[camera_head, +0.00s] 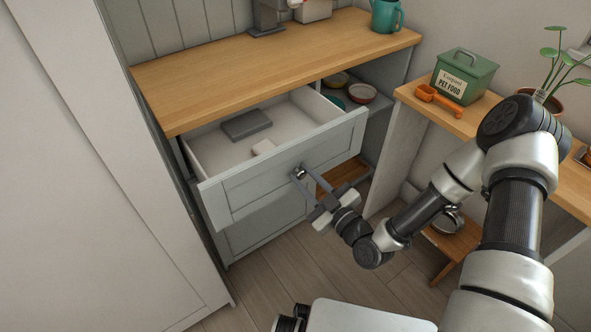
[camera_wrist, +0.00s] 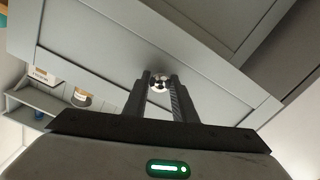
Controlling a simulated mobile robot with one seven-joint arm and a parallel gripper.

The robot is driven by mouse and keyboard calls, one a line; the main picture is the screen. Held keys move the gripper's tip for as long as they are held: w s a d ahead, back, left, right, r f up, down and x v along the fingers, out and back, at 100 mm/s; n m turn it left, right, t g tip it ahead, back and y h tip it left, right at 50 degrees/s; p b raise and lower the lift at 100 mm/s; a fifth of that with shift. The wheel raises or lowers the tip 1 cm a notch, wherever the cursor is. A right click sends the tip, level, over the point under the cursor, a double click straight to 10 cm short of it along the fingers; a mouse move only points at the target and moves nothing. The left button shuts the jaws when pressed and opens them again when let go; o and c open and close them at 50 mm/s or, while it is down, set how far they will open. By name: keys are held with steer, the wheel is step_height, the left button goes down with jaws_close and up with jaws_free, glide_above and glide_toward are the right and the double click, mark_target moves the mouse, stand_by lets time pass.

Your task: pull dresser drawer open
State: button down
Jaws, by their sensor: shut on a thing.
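The dresser (camera_head: 285,66) is pale grey with a wooden top. Its upper drawer (camera_head: 240,192) stands pulled out, with the inside showing. A dark grey flat box (camera_head: 246,125) and a small pale block (camera_head: 264,147) lie in it. My gripper (camera_head: 299,173) is at the drawer front, its fingers shut on the round metal knob. In the wrist view the knob (camera_wrist: 158,83) shows between the two fingertips, against the grey drawer front (camera_wrist: 110,50). The fingers partly hide the knob in the head view.
A tall white cabinet (camera_head: 90,170) stands close on the left. Bowls (camera_head: 361,93) sit in an open shelf right of the drawer. A side table at right holds a green pet food tin (camera_head: 464,76) and an orange scoop (camera_head: 438,99). Wooden floor (camera_head: 290,270) is clear before the dresser.

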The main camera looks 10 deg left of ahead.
steer(key=shift+v, duration=1.15)
steer(key=c, duration=1.8)
jaws_free()
steer(key=p+v, duration=0.1)
steer(key=v, duration=1.6)
steer(key=shift+s, duration=0.25)
steer(key=shift+d, duration=0.1)
